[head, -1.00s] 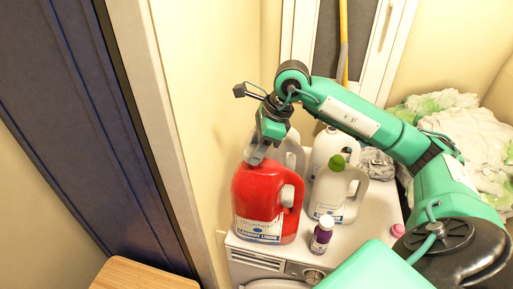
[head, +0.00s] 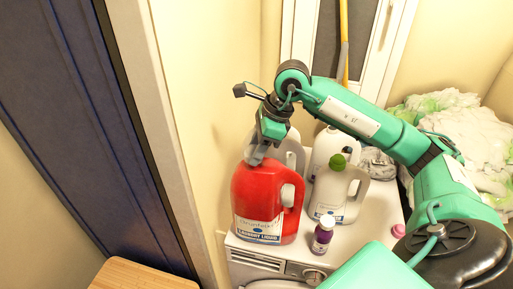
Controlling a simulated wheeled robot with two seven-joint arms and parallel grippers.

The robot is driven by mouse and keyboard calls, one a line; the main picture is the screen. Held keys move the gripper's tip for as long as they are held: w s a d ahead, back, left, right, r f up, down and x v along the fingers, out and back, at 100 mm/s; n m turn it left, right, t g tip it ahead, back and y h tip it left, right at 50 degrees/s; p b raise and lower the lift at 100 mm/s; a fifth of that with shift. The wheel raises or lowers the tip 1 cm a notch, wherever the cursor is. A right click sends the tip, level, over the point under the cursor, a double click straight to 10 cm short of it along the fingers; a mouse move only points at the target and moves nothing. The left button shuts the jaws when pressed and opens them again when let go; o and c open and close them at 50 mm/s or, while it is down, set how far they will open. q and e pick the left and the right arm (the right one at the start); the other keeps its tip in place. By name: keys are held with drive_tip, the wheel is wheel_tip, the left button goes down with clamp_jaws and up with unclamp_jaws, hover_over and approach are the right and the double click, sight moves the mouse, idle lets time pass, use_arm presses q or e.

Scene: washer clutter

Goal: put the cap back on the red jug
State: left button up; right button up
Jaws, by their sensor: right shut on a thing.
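The red jug (head: 262,200) stands upright at the front left of the white washer top, with its label facing me. My right gripper (head: 256,158) points down at the jug's top, over the neck. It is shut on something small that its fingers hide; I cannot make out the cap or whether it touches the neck. My left gripper is not in view.
Close to the right stand a white jug with a green cap (head: 339,190), another white jug (head: 328,146) and a small purple bottle (head: 322,236). A grey jug (head: 290,152) is behind the red jug. A pink cap (head: 398,230) lies at the right edge. The wall is close on the left.

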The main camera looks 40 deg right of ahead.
drive_tip(key=shift+f+b, duration=0.6)
drive_tip(key=shift+b, duration=0.4)
idle(1.1)
drive_tip(key=shift+o, duration=0.6)
drive_tip(key=shift+c, duration=0.5)
drive_tip(key=shift+f+m+b, duration=0.15)
drive_tip(key=shift+m+b, duration=0.2)
drive_tip(key=shift+m, duration=0.25)
drive_tip(key=m+t+h, duration=0.1)
drive_tip(key=m, duration=0.1)
drive_tip(key=shift+m+b, duration=0.4)
drive_tip(key=m+h, duration=0.1)
drive_tip(key=m, duration=0.2)
drive_tip(key=m+t+h, duration=0.1)
drive_tip(key=m, duration=0.1)
drive_tip(key=shift+m, duration=0.4)
drive_tip(key=m+h, duration=0.2)
drive_tip(key=m, duration=0.3)
